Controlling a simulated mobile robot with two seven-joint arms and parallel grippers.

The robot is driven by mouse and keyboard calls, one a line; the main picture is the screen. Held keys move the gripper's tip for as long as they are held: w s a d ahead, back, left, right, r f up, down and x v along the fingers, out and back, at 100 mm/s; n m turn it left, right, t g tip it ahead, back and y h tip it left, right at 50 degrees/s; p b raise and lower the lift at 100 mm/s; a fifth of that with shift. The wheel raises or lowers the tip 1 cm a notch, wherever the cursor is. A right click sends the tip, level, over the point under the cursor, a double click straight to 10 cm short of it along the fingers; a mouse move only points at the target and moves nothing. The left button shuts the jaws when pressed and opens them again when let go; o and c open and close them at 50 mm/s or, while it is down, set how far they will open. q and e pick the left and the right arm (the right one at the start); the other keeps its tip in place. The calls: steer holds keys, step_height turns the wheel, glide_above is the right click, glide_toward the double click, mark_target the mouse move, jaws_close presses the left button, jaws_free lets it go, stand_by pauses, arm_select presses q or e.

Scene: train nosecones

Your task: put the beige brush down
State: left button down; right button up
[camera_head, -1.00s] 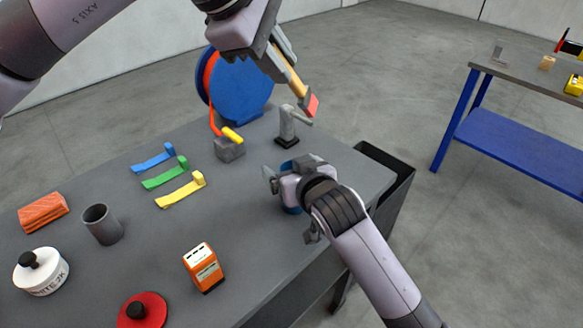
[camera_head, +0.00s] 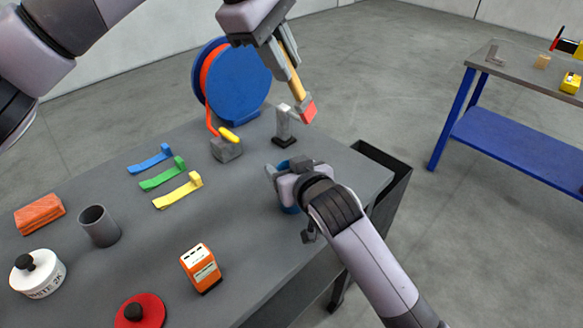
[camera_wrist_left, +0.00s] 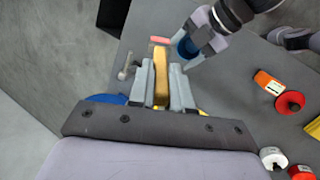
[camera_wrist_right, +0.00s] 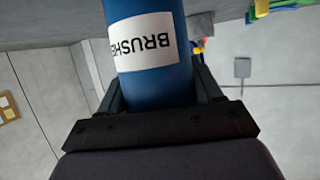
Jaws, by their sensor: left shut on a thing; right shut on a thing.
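The beige brush (camera_head: 297,88) has a wooden handle and a red tip. My left gripper (camera_head: 292,70) is shut on its handle, and the brush hangs tip-down, leaning a little, above the right back of the table. The brush also shows between the fingers in the left wrist view (camera_wrist_left: 161,75). My right gripper (camera_head: 284,182) is shut on a blue cup (camera_wrist_right: 150,85) whose label begins "BRUSHE". Only bits of this cup (camera_head: 290,208) show in the head view, near the table's right edge. The brush tip is above and beyond the cup; the cup's inside is hidden.
A grey stand (camera_head: 284,128) is close to the brush tip in the picture. A blue reel (camera_head: 238,85) stands behind, with a grey block (camera_head: 226,150) before it. A black bin (camera_head: 390,175) is off the table's right edge. Table (camera_head: 135,245) space is clear left of the cup.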

mark_target(295, 85)
arm_select(q)
steer(key=m+g, duration=0.1)
steer(key=d+m+y, duration=0.1)
steer(key=m, duration=0.1)
steer(key=shift+w+f+g+y, duration=0.2)
steer(key=shift+w+g+y, duration=0.1)
steer(key=shift+w+g, duration=0.1)
steer(key=shift+s+d+m+g+y, duration=0.15)
steer(key=shift+m+g+y, duration=0.15)
steer(key=shift+m+y, duration=0.35)
steer(key=shift+s+m+y, duration=0.45)
steer(key=shift+m+y, duration=0.2)
steer(key=shift+m, duration=0.6)
step_height(295, 85, down, 18)
steer(key=shift+f, duration=0.1)
steer(key=c, duration=1.3)
jaws_free()
steer(key=shift+c, duration=0.2)
step_height(295, 85, up, 12)
steer(key=shift+r, duration=0.2)
